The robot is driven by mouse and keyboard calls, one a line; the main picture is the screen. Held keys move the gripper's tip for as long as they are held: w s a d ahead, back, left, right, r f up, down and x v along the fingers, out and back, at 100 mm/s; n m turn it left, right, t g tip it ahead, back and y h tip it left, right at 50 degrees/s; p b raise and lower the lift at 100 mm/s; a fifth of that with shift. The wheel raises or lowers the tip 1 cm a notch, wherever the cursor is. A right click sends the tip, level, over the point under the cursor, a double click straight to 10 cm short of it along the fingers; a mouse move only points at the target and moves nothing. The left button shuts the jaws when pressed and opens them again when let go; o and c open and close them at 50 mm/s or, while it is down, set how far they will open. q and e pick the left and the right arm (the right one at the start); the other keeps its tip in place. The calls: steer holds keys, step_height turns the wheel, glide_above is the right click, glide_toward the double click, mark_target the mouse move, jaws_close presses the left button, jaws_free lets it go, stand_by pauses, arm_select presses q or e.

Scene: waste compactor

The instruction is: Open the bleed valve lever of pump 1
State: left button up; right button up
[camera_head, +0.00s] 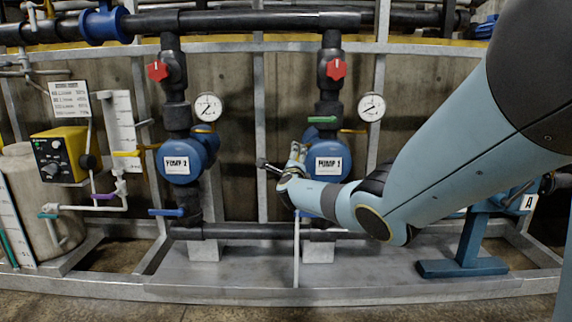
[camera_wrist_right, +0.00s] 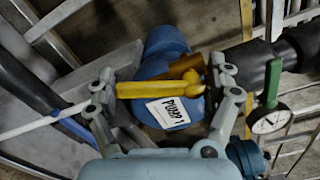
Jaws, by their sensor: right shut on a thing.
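Pump 1 (camera_head: 327,162) is a blue pump with a white label, on the vertical dark pipe right of centre. In the right wrist view, its bleed valve lever (camera_wrist_right: 160,89) is a yellow bar attached near a brass fitting (camera_wrist_right: 187,66) on the blue body. My right gripper (camera_head: 283,160) is at the left side of pump 1. In the right wrist view, my right gripper (camera_wrist_right: 165,78) is shut on the yellow lever, which spans lengthwise between the fingers. The head view hides this lever behind the gripper. My left gripper is out of view.
Pump 2 (camera_head: 176,160) stands to the left with its own yellow lever (camera_head: 126,154). A green-handled valve (camera_head: 322,119) and a pressure gauge (camera_head: 371,107) sit above pump 1. Blue handles are below the pumps. A grey metal frame surrounds the pipes.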

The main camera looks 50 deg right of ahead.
steer(key=n, duration=0.3)
steer(key=shift+s+d+f+p, duration=0.15)
steer(key=shift+s+f+p, duration=0.15)
steer(key=shift+f, duration=0.05)
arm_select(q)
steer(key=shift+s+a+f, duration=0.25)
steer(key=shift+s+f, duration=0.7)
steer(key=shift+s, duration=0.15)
arm_select(e)
steer(key=shift+s+d+f+n, duration=0.1)
steer(key=shift+s+d+n, duration=0.05)
steer(key=shift+n, duration=0.55)
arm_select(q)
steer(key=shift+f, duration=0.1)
arm_select(e)
steer(key=o, duration=1.5)
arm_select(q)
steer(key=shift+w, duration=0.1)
arm_select(e)
steer(key=v, duration=1.2)
